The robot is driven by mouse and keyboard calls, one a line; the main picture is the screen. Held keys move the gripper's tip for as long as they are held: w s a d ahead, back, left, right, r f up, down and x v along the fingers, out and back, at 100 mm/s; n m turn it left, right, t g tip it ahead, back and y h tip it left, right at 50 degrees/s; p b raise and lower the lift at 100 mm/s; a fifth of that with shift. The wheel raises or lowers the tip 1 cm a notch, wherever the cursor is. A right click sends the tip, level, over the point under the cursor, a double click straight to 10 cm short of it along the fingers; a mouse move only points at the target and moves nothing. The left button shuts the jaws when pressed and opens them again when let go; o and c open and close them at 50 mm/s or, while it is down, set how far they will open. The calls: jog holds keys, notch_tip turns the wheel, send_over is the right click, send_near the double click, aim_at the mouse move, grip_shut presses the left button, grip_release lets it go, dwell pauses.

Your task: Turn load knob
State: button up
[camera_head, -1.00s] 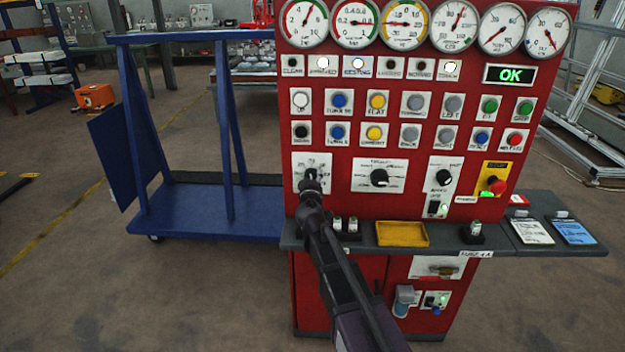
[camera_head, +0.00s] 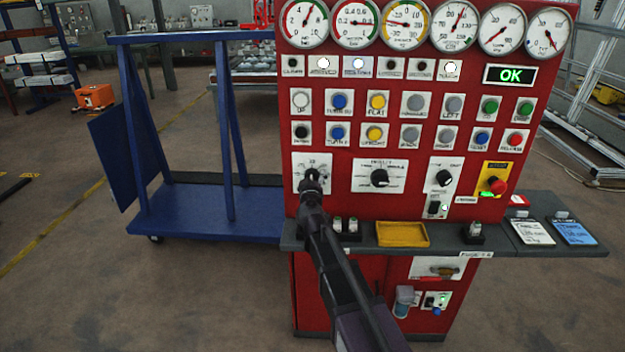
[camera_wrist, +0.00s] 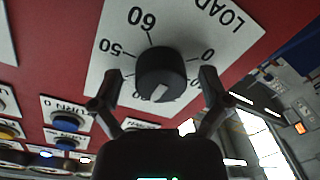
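The load knob (camera_wrist: 160,68) is a round black knob on a white plate (camera_wrist: 205,35) marked LOAD, with numbers such as 0, 50 and 60 around it. Its light pointer mark faces the bottom of the wrist view. My gripper (camera_wrist: 158,88) is open, with one dark finger on each side of the knob and a visible gap on both sides. In the head view my gripper (camera_head: 312,186) is in front of the load plate (camera_head: 300,162) at the left of the red panel and hides most of the knob.
The red panel (camera_head: 405,205) also carries a middle selector knob (camera_head: 379,178), a right knob (camera_head: 444,178), a red emergency button (camera_head: 495,185) and rows of push buttons. A grey shelf (camera_head: 370,243) with a yellow tray (camera_head: 402,225) juts out below. A blue cart (camera_head: 200,205) stands left.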

jog(key=shift+n, duration=0.4)
jog(key=n, duration=0.5)
jog(key=shift+n, duration=0.4)
jog(key=n+h, duration=0.1)
jog(key=n, duration=0.5)
jog(key=shift+r+n, duration=0.15)
jog(key=shift+n, duration=0.25)
jog(key=n, duration=0.6)
jog(key=shift+r+n, duration=0.1)
jog(key=shift+n, duration=0.2)
jog(key=n, duration=0.6)
jog(key=shift+a+h, duration=0.1)
jog(key=shift+h, duration=0.2)
jog(key=s, duration=1.4)
jog(key=d+r+m+g+h+p, duration=0.1)
jog(key=d+m+g+h+p, duration=0.5)
jog(key=d+m, duration=0.5)
jog(key=s+d+m+g+y+p, duration=0.3)
jog(key=s+d+m+g+p, duration=0.4)
jog(key=m, duration=0.7)
jog(key=shift+s+d+f+m+p, duration=0.3)
jog(key=shift+s+d+p, duration=0.9)
jog(key=shift+s+p, duration=0.35)
